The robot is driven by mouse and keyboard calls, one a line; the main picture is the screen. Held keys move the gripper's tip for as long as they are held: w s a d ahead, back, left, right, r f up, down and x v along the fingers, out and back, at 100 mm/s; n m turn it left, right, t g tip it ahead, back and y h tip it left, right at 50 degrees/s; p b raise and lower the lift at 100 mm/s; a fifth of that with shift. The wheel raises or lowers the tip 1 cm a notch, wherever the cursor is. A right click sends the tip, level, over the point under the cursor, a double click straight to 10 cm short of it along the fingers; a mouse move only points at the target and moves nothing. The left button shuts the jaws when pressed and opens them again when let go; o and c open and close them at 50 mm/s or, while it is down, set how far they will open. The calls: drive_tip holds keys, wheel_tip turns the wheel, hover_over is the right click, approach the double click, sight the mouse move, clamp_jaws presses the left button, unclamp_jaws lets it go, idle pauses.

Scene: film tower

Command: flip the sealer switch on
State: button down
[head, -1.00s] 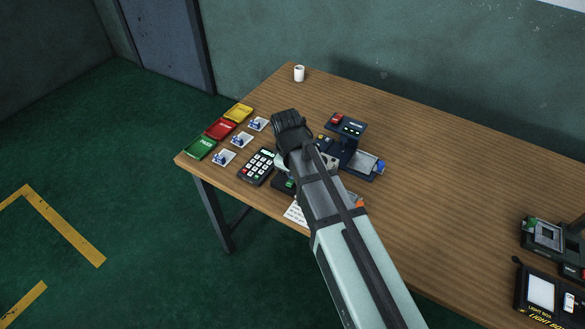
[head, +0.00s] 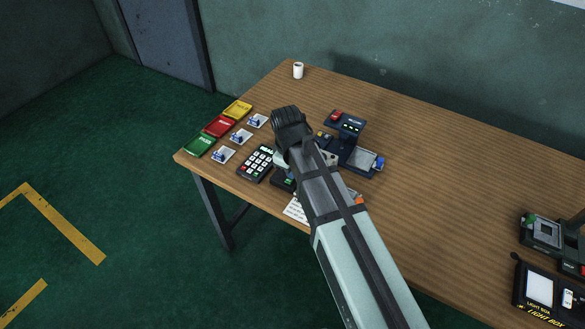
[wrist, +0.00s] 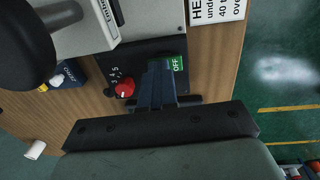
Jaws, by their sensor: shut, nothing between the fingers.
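In the wrist view, the sealer's dark control panel (wrist: 140,55) lies under my gripper (wrist: 160,68). It carries a red knob (wrist: 125,88) with numbers beside it and a green label (wrist: 177,63) that seems to read OFF. My fingers are shut and empty, just beside the green label, and cover the panel where a switch could be. I cannot tell whether they touch it, and the switch's own position is hidden. In the head view, my gripper (head: 291,122) and arm cover much of the sealer (head: 284,181), whose dark edge shows beside the keypad.
A white housing (wrist: 80,25) and a dark round part (wrist: 25,45) stand close by in the wrist view. A printed sheet (head: 296,209) lies at the table's front edge. The keypad (head: 257,163), colored trays (head: 219,126) and a dark device (head: 361,160) surround the arm. The right middle table is clear.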

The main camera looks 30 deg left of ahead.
sight(289, 180)
drive_tip(key=shift+s, duration=0.5)
drive_tip(key=shift+r, duration=0.1)
wheel_tip(289, 180, up, 14)
drive_tip(key=s, duration=0.2)
idle(0.6)
drive_tip(key=shift+w, duration=0.1)
drive_tip(key=shift+w+t, duration=0.3)
drive_tip(key=shift+w, duration=0.35)
